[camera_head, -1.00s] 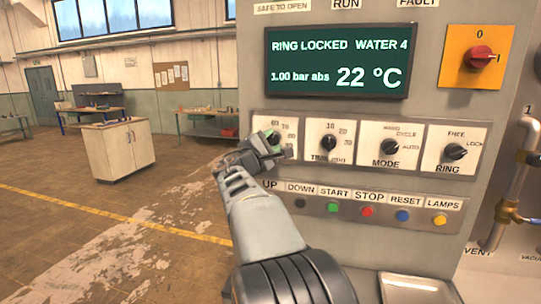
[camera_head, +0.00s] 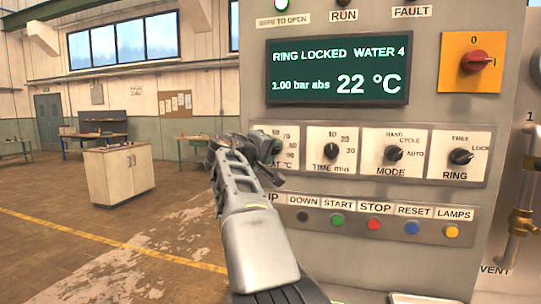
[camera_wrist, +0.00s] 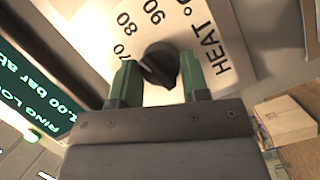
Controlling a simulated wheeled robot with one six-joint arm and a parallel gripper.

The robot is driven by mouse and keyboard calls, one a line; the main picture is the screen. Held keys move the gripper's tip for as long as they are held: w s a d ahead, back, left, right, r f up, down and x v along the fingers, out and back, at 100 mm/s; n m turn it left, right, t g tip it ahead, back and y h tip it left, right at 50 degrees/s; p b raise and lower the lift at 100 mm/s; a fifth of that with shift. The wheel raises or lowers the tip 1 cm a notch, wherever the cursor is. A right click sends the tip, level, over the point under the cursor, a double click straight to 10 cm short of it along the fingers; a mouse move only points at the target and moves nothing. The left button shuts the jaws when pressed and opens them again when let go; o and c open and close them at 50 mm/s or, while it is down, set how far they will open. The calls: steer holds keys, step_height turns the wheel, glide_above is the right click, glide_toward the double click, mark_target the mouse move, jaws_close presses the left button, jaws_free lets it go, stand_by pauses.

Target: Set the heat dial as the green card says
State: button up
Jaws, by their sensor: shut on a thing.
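The heat dial is a dark round knob (camera_wrist: 160,60) on a white plate marked HEAT, with 70, 80 and 90 readable in the wrist view. My gripper (camera_wrist: 158,70) has its green fingers on either side of the knob and is shut on it. I cannot tell which number the knob points at. In the head view my gripper (camera_head: 268,148) is at the leftmost dial plate (camera_head: 290,136) and hides that knob. I cannot make out the green card in either view.
The display (camera_head: 338,72) reads RING LOCKED, WATER 4, 1.00 bar abs, 22 °C. Right of the heat dial are the TIME (camera_head: 331,150), MODE (camera_head: 393,154) and RING (camera_head: 460,156) knobs. A row of coloured buttons (camera_head: 374,224) lies below. A cabinet (camera_head: 120,173) stands on open floor at left.

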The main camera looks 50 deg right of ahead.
steer(key=m+y, duration=0.1)
steer(key=m, duration=0.2)
steer(key=shift+r+m+t+b, duration=0.1)
steer(key=shift+m+t+b, duration=0.2)
steer(key=shift+m, duration=0.1)
steer(key=shift+s+m+t+y, duration=0.1)
steer(key=shift+m+t+y, duration=0.4)
steer(key=shift+m+y, duration=0.7)
steer(key=shift+r+m+h, duration=0.1)
steer(key=shift+m+h, duration=0.2)
steer(key=shift+m, duration=0.1)
steer(key=o, duration=0.9)
steer(key=shift+d, duration=0.1)
steer(key=b+v, duration=0.1)
steer(key=v, duration=1.3)
steer(key=shift+s, duration=0.15)
